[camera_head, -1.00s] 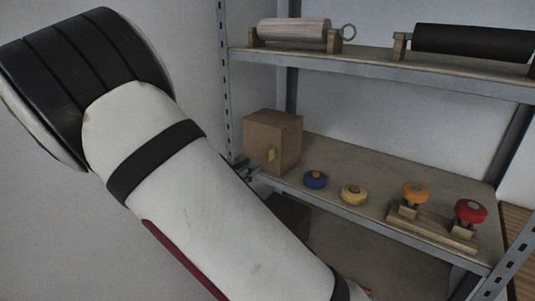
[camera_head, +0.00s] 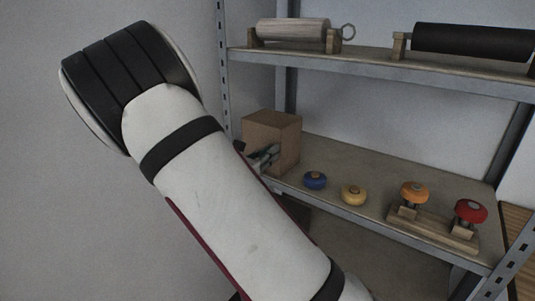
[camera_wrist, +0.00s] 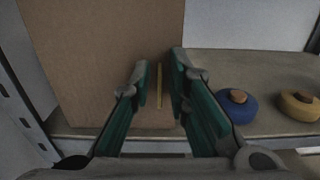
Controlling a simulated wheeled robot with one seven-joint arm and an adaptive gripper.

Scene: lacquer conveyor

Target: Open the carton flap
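The brown carton (camera_head: 272,130) stands at the left end of the middle shelf, its flap closed as far as I can see. In the wrist view the carton face (camera_wrist: 90,50) fills the upper left, with a thin upright yellow tab (camera_wrist: 159,86) on it. My gripper (camera_wrist: 159,72) is open, with one green finger on each side of the tab and a gap to both. In the head view my gripper (camera_head: 268,157) is at the carton's front and hides the tab.
A blue knob (camera_head: 315,180) and a yellow knob (camera_head: 354,195) sit on the shelf right of the carton. A wooden stand (camera_head: 432,229) holds an orange and a red knob. Rollers lie on the upper shelf. A metal post (camera_head: 224,75) rises close left of the carton.

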